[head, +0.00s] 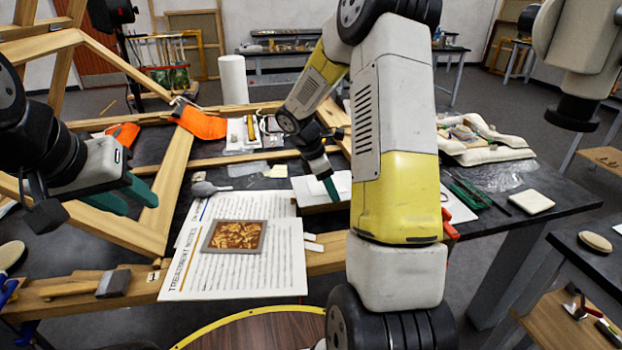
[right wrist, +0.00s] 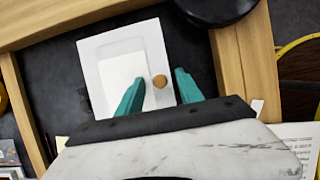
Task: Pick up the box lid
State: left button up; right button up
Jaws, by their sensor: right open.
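In the head view the white box (head: 312,192) lies on the dark table, partly hidden behind my right arm. In the head view the right gripper (head: 330,188) is over the box. My left gripper (head: 142,208) is open and empty at the left, above the wooden frame, away from the lid.
A sheet of treatment notes (head: 240,275) with a gilt fragment (head: 235,237) on it lies left of the box. Wooden beams (head: 172,180) cross the table. A white cylinder (head: 233,80) stands at the back. A padded cushion (head: 485,140) lies at the right.

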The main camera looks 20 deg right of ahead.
grip_shut()
